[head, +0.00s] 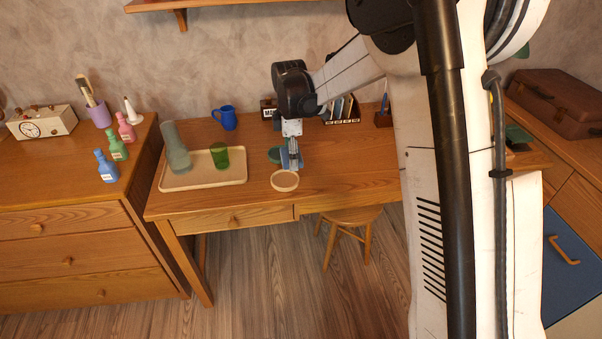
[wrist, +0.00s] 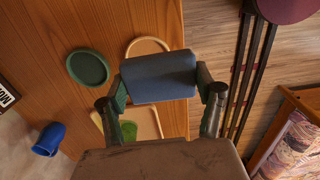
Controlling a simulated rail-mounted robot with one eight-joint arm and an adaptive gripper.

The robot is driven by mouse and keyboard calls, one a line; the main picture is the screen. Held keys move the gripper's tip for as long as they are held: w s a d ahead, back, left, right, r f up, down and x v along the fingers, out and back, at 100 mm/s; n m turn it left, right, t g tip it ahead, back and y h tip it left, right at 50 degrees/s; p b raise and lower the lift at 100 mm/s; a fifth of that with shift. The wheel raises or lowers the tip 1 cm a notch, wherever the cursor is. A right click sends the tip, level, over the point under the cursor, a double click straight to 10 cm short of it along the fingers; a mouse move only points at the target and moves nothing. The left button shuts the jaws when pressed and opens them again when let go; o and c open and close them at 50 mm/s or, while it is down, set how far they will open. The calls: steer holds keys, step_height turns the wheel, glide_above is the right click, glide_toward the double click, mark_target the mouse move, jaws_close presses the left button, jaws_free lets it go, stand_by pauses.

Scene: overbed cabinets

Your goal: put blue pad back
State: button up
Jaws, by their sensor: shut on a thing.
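The blue pad (wrist: 158,76) is a rounded rectangular block. It is held crosswise between the two fingers of my gripper (wrist: 162,86) in the wrist view. In the head view my gripper (head: 291,150) points down above the front part of the desk, close to a green round dish and a cream round dish. The blue pad (head: 284,160) shows there only as a small blue patch at the fingertips. In the wrist view it overlaps part of the cream dish. I cannot tell its exact height above the desk.
The wooden desk (head: 350,170) bears the green dish (wrist: 87,68), the cream dish (head: 285,181), a tray (head: 222,176) with a green cup and a grey-green bottle, and a blue mug (head: 224,118). A stool (head: 350,217) stands in front. The desk's right part is mostly clear.

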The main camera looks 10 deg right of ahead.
steer(key=shift+s+a, duration=0.1)
steer(key=shift+a, duration=0.15)
steer(key=b, duration=0.1)
glide_above(316, 172)
step_height(316, 172, down, 7)
steer(key=shift+r, duration=0.1)
steer(key=shift+f, duration=2.05)
steer(key=shift+f+b, duration=0.15)
steer(key=shift+b, duration=0.25)
steer(key=o, duration=1.2)
